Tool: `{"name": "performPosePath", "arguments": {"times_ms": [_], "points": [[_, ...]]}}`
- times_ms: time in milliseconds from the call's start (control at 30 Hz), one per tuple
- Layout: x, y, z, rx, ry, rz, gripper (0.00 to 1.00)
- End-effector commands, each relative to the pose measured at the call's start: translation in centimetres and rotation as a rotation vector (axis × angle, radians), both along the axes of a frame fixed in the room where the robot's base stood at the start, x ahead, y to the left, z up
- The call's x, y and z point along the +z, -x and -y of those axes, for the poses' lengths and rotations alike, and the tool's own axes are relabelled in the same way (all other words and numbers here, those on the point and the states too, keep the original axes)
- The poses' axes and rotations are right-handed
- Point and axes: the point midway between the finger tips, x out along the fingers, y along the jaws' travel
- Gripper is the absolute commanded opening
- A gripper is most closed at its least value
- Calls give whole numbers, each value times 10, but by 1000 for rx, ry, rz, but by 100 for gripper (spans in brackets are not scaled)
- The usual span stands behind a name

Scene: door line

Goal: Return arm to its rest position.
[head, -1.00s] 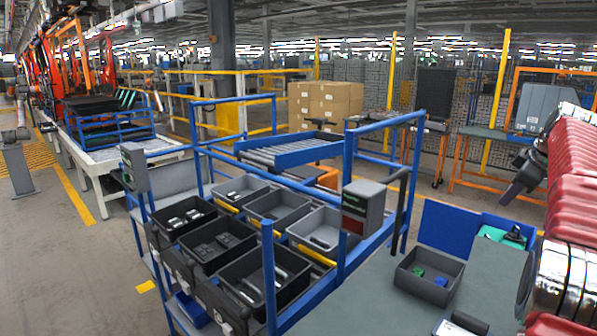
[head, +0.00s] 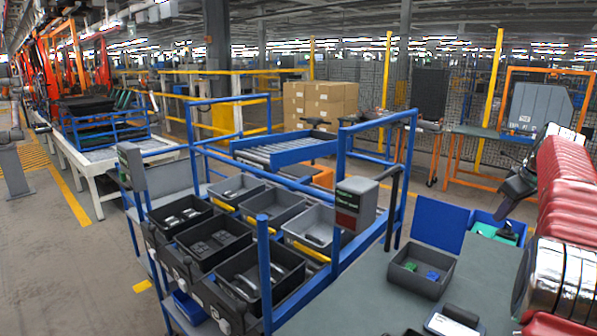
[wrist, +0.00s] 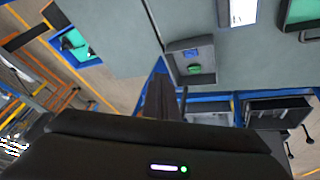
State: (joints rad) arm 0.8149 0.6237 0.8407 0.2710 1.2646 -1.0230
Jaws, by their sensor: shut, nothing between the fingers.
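My arm in its red ribbed sleeve stands at the right edge of the head view. My dark gripper (head: 505,200) shows there, raised above the right side of the grey-green worktop (head: 388,302). In the wrist view, the gripper's dark fingers (wrist: 160,100) are together with nothing between them. They point over the worktop, near a grey bin (wrist: 190,62) holding a green and a blue piece. I cannot see the fingers touching anything.
A blue-framed rack (head: 264,262) with several bins stands to the left. Cardboard boxes (head: 320,105) stand behind. Open floor lies at far left.

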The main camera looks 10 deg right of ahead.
Motion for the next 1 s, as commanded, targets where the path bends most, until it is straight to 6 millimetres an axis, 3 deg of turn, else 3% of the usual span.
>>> {"name": "performPosePath", "arguments": {"times_ms": [167,367,667,1000], "points": [[-22,12,-13,-122,-68,-27,0],[-40,25,-56,-260,-140,-59,0],[-52,50,-144,-401,-202,-92,0],[-63,94,-247,-476,-231,-111,0]]}}
